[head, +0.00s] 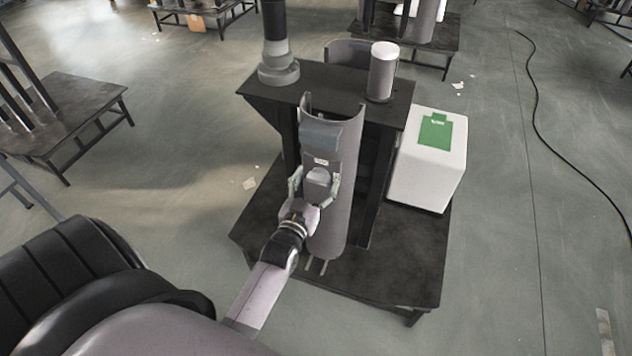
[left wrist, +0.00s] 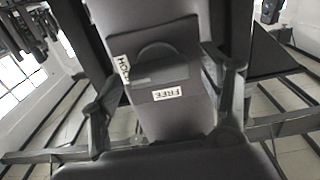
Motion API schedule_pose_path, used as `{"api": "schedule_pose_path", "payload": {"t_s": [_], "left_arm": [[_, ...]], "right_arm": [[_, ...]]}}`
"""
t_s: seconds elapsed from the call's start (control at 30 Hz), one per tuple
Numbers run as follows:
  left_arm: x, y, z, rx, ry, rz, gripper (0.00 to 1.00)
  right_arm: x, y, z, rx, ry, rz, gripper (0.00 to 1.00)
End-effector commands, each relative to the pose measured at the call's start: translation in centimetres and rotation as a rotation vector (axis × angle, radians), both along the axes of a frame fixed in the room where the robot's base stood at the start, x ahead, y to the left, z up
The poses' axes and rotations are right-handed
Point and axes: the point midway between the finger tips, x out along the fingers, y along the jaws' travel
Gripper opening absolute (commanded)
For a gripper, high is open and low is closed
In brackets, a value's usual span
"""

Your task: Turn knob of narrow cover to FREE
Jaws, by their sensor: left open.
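The tall curved grey cover (head: 345,215) stands at the front of the dark stand. Its small grey knob (head: 318,177) sits on its face, with a pale label above it and another to its right. In the left wrist view the rounded knob (left wrist: 155,63) has a straight lower edge. The HOLD label (left wrist: 123,68) is at its left and the FREE label (left wrist: 167,93) is below it. My left gripper (head: 315,183) is open, with one finger on either side of the knob; contact is unclear. The left wrist view also shows its two fingers (left wrist: 165,100). My right gripper is out of view.
A dark stand (head: 270,95) with a low base carries the cover, a grey cylinder (head: 382,75) and a column (head: 277,45). A white box (head: 430,180) with a green label is at the right. A black cable (head: 535,100) lies on open floor.

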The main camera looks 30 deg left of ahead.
Motion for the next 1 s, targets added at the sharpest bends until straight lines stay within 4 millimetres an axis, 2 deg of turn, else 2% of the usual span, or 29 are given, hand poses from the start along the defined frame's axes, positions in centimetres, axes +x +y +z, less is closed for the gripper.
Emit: {"api": "schedule_pose_path", "payload": {"t_s": [0.17, 0.9, 1.0], "left_arm": [[-0.01, 0.0, -0.01, 0.0, 0.0, 0.0, 0.7], [-0.03, -0.03, 0.0, 0.0, 0.0, 0.0, 0.22], [-0.03, -0.03, 0.0, -0.002, 0.0, 0.0, 0.22]], "right_arm": [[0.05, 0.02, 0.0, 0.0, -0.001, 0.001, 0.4], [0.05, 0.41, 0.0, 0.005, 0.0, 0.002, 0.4], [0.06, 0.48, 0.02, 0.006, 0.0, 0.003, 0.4]]}}
